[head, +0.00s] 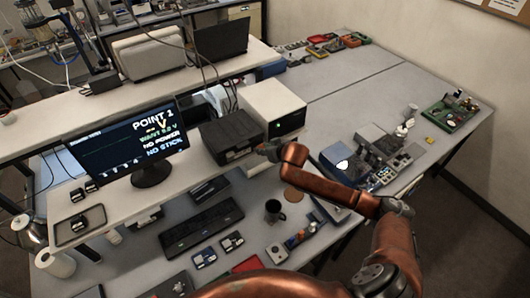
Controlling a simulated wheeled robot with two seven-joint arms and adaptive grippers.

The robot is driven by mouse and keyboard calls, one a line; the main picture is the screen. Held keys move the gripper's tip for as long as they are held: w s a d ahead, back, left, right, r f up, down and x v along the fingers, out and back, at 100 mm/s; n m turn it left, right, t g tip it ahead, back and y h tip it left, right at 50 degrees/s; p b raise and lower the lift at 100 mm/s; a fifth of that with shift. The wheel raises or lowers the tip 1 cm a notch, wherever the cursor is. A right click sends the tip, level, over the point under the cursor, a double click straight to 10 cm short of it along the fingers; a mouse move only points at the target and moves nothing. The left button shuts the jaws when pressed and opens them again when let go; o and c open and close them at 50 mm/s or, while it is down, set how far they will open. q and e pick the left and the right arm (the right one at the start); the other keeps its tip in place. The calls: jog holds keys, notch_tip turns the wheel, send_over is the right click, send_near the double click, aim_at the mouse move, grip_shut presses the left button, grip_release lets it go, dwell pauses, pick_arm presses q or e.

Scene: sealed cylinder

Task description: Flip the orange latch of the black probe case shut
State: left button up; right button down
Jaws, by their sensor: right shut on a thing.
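The black probe case (230,140) sits on the raised white shelf, between the monitor and the white box, with its lid looking down. Its orange latch cannot be made out; the gripper covers the case's right side. My right gripper (267,151) is at the right edge of the case, small and dark in the picture. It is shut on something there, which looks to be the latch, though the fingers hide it. My left gripper is not in view.
A monitor (130,145) reading "NO POWER" and "NO STICK" stands left of the case. A white box (273,108) stands close behind and right of it. Below are a keyboard (202,222), a dark mug (274,211) and small devices.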

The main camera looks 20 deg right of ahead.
jog(key=w+r+g, duration=0.1)
jog(key=g, duration=0.1)
jog(key=shift+w+a+r+g, duration=0.15)
jog(key=shift+w+r+g, duration=0.15)
jog(key=shift+w+r, duration=0.1)
jog(key=shift+w+a+r+g+h, duration=0.15)
jog(key=shift+w+g, duration=0.3)
jog(key=shift+g, duration=0.45)
jog(key=shift+w+r+g+h, duration=0.2)
jog(key=shift+w+g, duration=0.25)
jog(key=shift+g, duration=0.45)
jog(key=c, duration=1.6)
grip_release()
jog(key=shift+w+f, duration=0.1)
jog(key=shift+f, duration=0.05)
jog(key=shift+r, duration=0.2)
jog(key=v, duration=0.7)
jog(key=shift+r, duration=0.3)
